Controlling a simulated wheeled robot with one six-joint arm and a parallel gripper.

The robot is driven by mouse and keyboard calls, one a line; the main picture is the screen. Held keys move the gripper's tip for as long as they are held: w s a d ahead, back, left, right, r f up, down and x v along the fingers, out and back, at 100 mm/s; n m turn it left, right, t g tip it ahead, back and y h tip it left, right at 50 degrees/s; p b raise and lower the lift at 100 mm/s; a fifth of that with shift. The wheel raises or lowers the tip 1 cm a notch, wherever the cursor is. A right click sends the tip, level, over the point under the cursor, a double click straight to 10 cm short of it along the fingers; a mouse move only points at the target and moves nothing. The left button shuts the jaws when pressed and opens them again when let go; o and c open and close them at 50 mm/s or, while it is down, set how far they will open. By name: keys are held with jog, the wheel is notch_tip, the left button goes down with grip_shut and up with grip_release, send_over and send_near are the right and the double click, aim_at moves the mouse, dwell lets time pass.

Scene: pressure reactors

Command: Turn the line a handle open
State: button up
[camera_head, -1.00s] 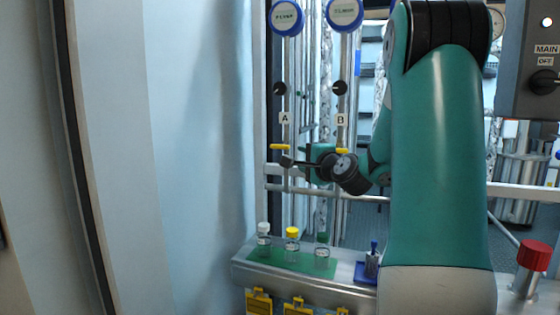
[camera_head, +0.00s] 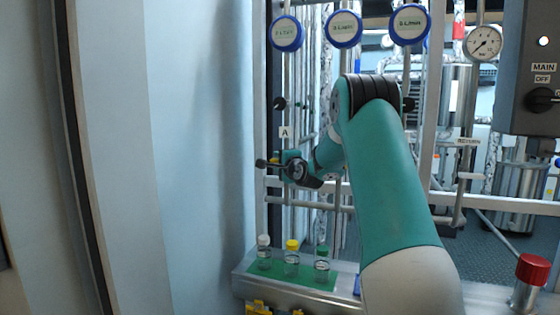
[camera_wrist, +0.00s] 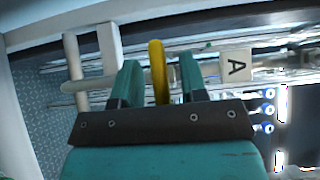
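The yellow line A handle (camera_wrist: 158,72) stands between the two green fingers of my gripper (camera_wrist: 159,82) in the wrist view. It lies crosswise to its pipe, beside the white label A (camera_wrist: 236,67). The fingers are apart, with a gap on each side of the handle, so my gripper is open around it. In the head view my gripper (camera_head: 276,165) is at the left pipe, just below label A (camera_head: 285,132), and hides most of the handle. The line B handle is hidden behind my arm.
Three capped vials (camera_head: 292,258) stand on a green mat (camera_head: 305,280) on the ledge below my gripper. Blue-rimmed gauges (camera_head: 343,29) hang above. A pale wall is close at the left.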

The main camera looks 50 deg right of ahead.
jog(key=shift+w+d, duration=0.1)
jog(key=shift+w, duration=0.15)
grip_shut()
